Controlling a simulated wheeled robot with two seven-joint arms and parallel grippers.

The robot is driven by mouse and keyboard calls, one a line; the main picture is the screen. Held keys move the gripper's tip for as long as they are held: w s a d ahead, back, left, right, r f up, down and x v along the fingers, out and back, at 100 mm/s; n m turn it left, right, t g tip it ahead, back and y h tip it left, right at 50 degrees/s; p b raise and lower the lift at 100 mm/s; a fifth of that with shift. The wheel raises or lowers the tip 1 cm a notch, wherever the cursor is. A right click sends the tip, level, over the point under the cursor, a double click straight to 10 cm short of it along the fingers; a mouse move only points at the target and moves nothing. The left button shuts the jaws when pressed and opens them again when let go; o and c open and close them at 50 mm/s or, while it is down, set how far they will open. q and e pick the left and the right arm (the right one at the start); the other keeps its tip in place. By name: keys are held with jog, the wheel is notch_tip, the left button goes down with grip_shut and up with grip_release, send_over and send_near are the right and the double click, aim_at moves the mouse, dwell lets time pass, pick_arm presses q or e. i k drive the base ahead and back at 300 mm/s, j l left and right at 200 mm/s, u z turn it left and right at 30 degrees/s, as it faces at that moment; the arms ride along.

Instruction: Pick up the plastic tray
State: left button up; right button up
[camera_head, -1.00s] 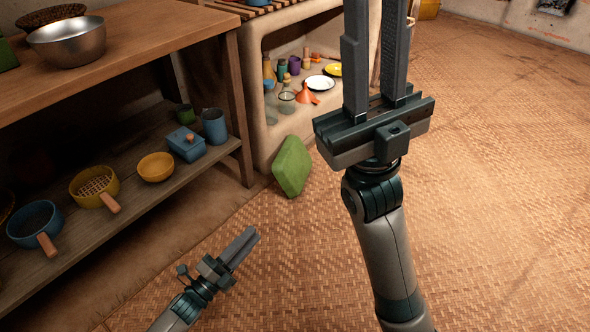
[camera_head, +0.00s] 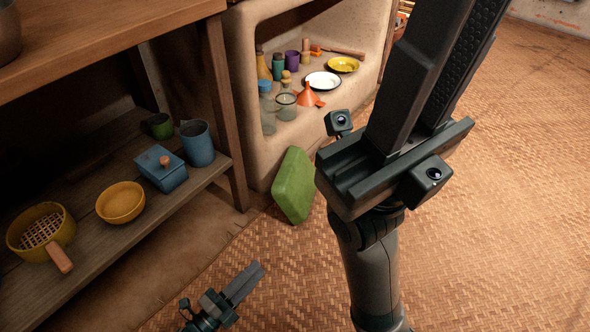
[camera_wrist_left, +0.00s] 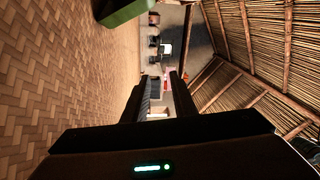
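A green slab-shaped thing, which looks like the plastic tray (camera_head: 293,186), stands tilted on the woven floor, leaning against the base of the clay hearth. Part of a green thing (camera_wrist_left: 122,10), likely the same tray, shows at the top of the left wrist view. My left gripper (camera_head: 255,270) is low at the bottom of the head view, below and left of the tray, apart from it. Its fingers (camera_wrist_left: 157,88) are apart and empty in the left wrist view. My right gripper (camera_head: 440,75) is large at upper right, its fingers apart and empty; its tips are cut off.
A wooden table (camera_head: 110,35) with a lower shelf (camera_head: 85,245) stands at left, holding a yellow bowl (camera_head: 120,202), a blue box (camera_head: 160,167) and a blue mug (camera_head: 197,143). The hearth niche (camera_head: 345,98) holds bottles and plates. Woven floor (camera_head: 490,230) is free at right.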

aim_at(293, 188)
jog(key=i+j, duration=0.15)
jog(key=i, duration=0.25)
jog(key=i+j, duration=0.15)
jog(key=i, duration=0.3)
